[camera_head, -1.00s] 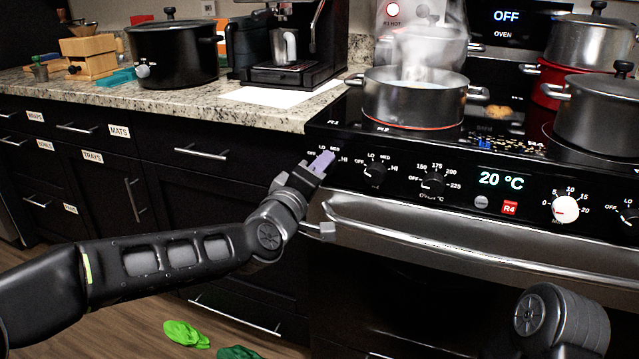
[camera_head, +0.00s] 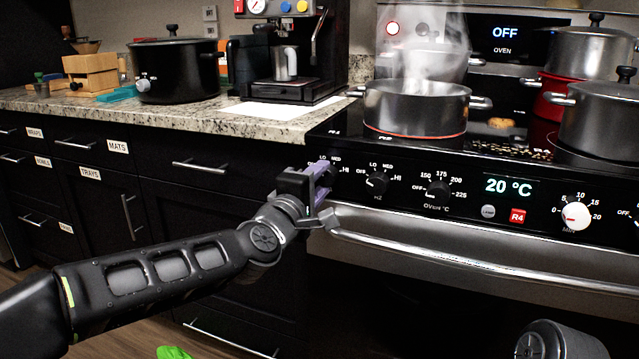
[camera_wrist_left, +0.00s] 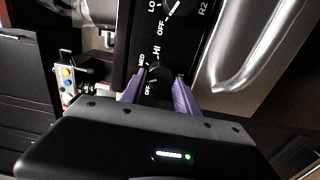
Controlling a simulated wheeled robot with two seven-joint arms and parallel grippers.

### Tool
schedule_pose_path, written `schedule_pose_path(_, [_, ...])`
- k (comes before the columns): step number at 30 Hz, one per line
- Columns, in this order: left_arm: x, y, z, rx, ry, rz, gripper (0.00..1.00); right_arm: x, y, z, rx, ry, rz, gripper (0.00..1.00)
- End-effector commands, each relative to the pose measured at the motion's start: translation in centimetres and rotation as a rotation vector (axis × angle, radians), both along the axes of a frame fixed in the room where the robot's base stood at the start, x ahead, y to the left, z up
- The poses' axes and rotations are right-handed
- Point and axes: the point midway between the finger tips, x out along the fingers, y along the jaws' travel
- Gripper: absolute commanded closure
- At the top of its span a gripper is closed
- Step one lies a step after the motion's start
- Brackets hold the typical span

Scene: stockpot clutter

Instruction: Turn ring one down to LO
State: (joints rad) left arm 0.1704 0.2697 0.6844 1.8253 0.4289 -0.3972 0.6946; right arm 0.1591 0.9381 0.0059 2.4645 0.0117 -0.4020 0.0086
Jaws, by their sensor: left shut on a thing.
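The ring one knob (camera_wrist_left: 154,73) is the leftmost knob on the black stove panel (camera_head: 405,200). In the left wrist view it sits between the purple fingers of my left gripper (camera_wrist_left: 158,88), with OFF, MED and HI marks around it. I cannot read its pointer clearly. In the head view my left gripper (camera_head: 322,180) covers the knob, with only the marks above it showing. The gripper is shut on the knob. A steaming pot (camera_head: 415,108) stands on a ring with a glowing red edge.
The R2 knob (camera_head: 376,183) is just right of my left gripper, then the oven knob (camera_head: 438,192) and a white timer knob (camera_head: 576,216). The oven handle (camera_head: 440,252) runs below the panel. A coffee machine (camera_head: 288,55) stands on the counter.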

Motion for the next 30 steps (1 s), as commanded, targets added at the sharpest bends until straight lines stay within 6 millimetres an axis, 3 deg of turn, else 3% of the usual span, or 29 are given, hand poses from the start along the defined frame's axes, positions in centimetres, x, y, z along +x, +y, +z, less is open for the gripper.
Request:
schedule_pose_path(4, [0.0,0.0,-0.1,0.001,0.001,-0.001,1.0,0.0,0.0,0.0,0.0,0.0,0.0,0.64])
schedule_pose_path(5, [0.0,0.0,-0.1,0.001,0.001,-0.001,0.62,0.0,0.0,0.0,0.0,0.0,0.0,0.64])
schedule_pose_path(12, [0.0,0.0,0.0,0.002,0.0,-0.001,0.43,0.0,0.0,0.0,0.0,0.0,0.0,0.64])
schedule_pose_path(23, [-0.4,0.1,0.0,0.002,-0.002,0.0,0.43,0.0,0.0,-0.1,0.0,0.0,0.0,0.64])
schedule_pose_path(30, [-2.9,1.3,-0.1,0.006,-0.004,0.003,0.43,0.1,0.0,-0.6,0.0,-0.002,-0.001,0.64])
